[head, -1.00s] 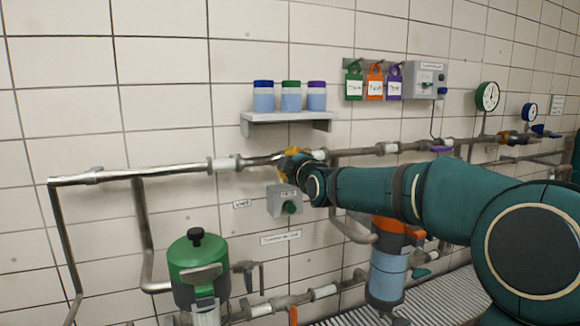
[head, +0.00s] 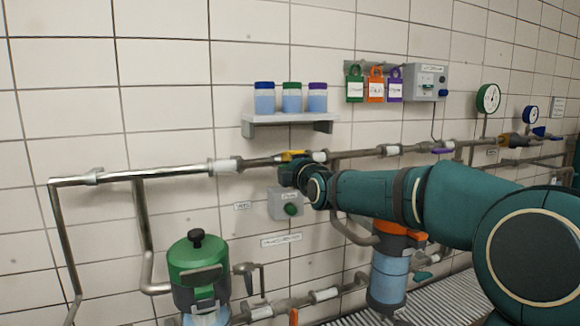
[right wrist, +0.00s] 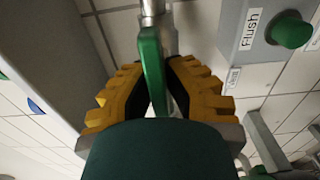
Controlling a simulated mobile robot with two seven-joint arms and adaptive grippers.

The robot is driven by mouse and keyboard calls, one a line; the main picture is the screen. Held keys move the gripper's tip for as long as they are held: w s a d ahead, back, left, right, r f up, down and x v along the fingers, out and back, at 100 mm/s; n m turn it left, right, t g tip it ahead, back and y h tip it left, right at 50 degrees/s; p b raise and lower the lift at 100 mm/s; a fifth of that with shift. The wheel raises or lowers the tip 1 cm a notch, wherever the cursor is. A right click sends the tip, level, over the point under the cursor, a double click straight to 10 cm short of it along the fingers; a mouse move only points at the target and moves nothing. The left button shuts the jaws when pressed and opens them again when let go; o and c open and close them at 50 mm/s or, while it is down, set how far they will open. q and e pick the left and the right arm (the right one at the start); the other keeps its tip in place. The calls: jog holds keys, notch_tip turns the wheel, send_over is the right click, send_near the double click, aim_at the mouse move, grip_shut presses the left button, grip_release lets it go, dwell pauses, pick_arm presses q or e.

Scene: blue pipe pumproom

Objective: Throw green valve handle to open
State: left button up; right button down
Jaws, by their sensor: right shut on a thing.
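The green valve handle (right wrist: 151,62) shows in the right wrist view as a long flat lever on a metal pipe. The yellow fingers of my right gripper (right wrist: 158,88) are shut on it, one on each side. In the head view my right gripper (head: 293,157) is at the upper horizontal pipe, below the shelf. There the wrist and fingers hide the handle. My left gripper is not in view.
A grey box with a green button (head: 290,209), labelled "Flush" in the right wrist view, is just below the gripper. A shelf (head: 290,118) with several jars is above. A green-topped canister (head: 198,262) stands lower left. The wall left of the pipe is clear.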

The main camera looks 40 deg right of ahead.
jog(key=shift+r, duration=0.1)
jog(key=c, duration=1)
grip_release()
jog(key=v, duration=1.2)
jog(key=shift+d, duration=0.1)
